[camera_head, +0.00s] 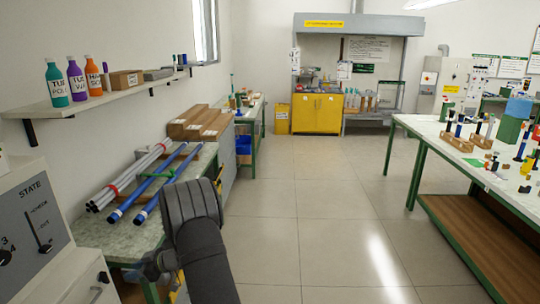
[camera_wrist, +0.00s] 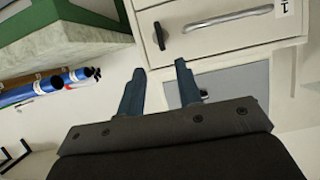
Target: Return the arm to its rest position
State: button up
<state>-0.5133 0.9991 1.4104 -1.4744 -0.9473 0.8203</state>
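My gripper (camera_wrist: 160,82) shows in the wrist view with its two blue-grey fingers apart and nothing between them. Beyond the fingers is the pale front of a cabinet (camera_wrist: 225,45) with a long handle; I cannot tell the exact gap. In the head view my dark arm (camera_head: 197,245) reaches up from the bottom edge beside the left workbench. The gripper's fingers are not clear in that view.
Blue rods (camera_head: 152,180) and a red-banded bundle of grey rods (camera_head: 128,178) lie on the left bench. A control panel (camera_head: 30,225) stands at the near left. The right bench (camera_head: 428,128) is crowded. The floor (camera_head: 318,215) between is clear.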

jog(key=x, duration=1.1)
jog(key=shift+a+f, duration=0.2)
jog(key=shift+a, duration=0.05)
jog(key=shift+d, duration=0.1)
jog(key=v, duration=1.7)
send_near(107, 277)
jog(key=x, duration=0.9)
jog(key=shift+f, duration=0.1)
jog(key=shift+d+n, duration=0.15)
jog(key=shift+n, duration=0.25)
jog(key=shift+s+n+t, duration=0.1)
jog(key=shift+n+t, duration=1)
jog(key=shift+n, duration=0.2)
jog(key=shift+s+n+t+y, duration=0.1)
jog(key=shift+n+t+y, duration=0.2)
jog(key=shift+n+t, duration=0.7)
jog(key=shift+n, duration=0.3)
